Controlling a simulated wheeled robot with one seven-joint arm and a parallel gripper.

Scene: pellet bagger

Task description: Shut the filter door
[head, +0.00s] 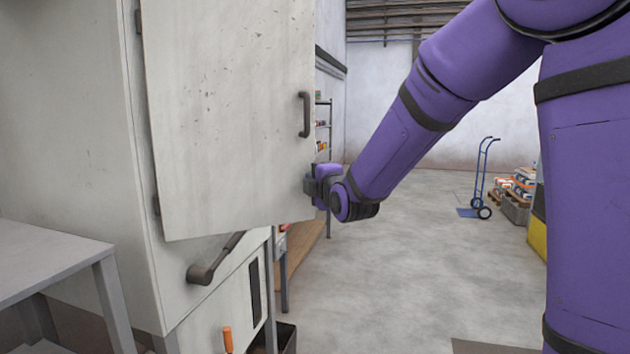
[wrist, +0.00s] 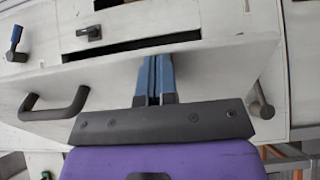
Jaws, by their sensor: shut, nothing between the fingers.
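The filter door (head: 230,110) is a worn pale panel standing open on hinges along its left edge, with a dark handle (head: 304,114) near its right edge. My gripper (head: 309,186) is at the door's lower right edge, below the handle. In the wrist view the gripper (wrist: 155,72) is shut, with its blue fingers together and nothing between them. They lie over the pale door face (wrist: 110,85), with the handle (wrist: 55,105) to their left. Whether the fingertips touch the door I cannot tell. In the head view the fingers are hard to make out.
The pale cabinet (head: 75,120) stands at the left, with a dark lever (head: 205,272) below the door. A grey table (head: 45,258) is at the lower left. A blue hand truck (head: 485,175) and stacked goods (head: 515,190) stand at the right. The floor between is clear.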

